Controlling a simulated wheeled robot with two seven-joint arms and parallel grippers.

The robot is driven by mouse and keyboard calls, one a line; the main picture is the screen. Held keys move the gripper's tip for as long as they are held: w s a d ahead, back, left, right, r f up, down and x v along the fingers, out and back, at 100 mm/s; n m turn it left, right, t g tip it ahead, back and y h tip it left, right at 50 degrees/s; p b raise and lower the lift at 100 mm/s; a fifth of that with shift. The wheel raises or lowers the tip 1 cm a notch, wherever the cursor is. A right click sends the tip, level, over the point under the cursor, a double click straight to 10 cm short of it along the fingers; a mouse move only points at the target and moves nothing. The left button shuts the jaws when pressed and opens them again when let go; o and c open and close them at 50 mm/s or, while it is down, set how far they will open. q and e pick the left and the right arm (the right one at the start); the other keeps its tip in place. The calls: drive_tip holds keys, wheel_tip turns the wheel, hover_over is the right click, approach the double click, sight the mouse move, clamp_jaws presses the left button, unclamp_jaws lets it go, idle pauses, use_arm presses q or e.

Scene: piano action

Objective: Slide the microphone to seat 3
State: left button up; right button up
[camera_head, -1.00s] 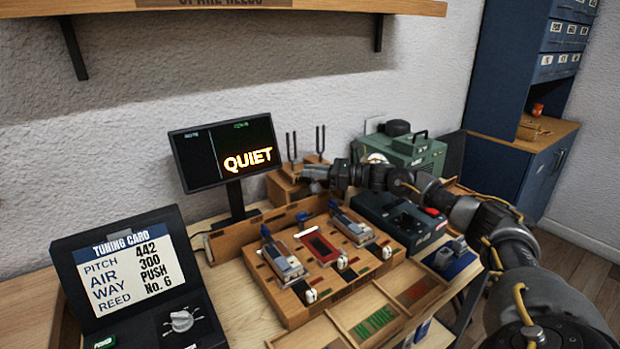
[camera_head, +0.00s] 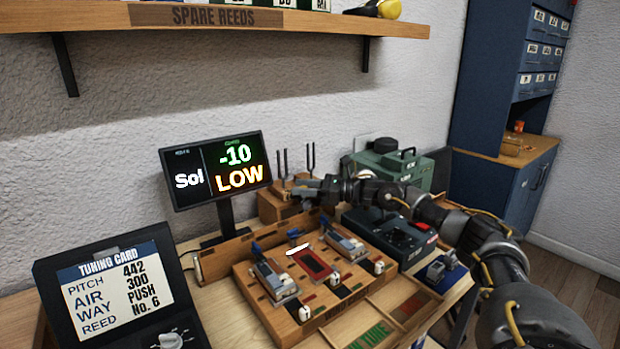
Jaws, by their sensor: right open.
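A wooden block (camera_head: 245,305) holds a row of seats. Grey metal pieces with blue levers sit in the left seat (camera_head: 277,279) and the right seat (camera_head: 343,241). The seat between them shows a red plate (camera_head: 311,262). A small blue-grey part stands behind that plate, with a bright white mark in front of it. I cannot pick out the microphone for certain. My right gripper (camera_head: 306,190) is open above the back of the block, near the tuning forks; its fingertips are small and dark. My left gripper is out of view.
The monitor (camera_head: 217,170) reads "Sol", "-10" and "LOW". A tuning card case (camera_head: 115,290) stands at the left. The tuning forks' wooden stand (camera_head: 270,207), a green machine (camera_head: 395,168) and a dark box (camera_head: 388,235) stand behind and right. A shelf (camera_head: 250,24) hangs above.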

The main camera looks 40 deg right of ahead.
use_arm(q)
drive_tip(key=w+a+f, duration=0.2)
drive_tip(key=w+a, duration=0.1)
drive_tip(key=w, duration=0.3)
use_arm(e)
drive_tip(key=s+a+r+b, duration=0.3)
drive_tip(key=s+a+r, duration=0.6)
drive_tip(key=s+r, duration=0.2)
drive_tip(key=shift+r, duration=0.6)
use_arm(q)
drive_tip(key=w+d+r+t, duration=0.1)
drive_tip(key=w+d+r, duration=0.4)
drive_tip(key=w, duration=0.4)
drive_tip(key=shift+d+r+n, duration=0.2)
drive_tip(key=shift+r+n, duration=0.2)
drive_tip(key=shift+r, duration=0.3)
use_arm(e)
drive_tip(key=shift+s, duration=0.1)
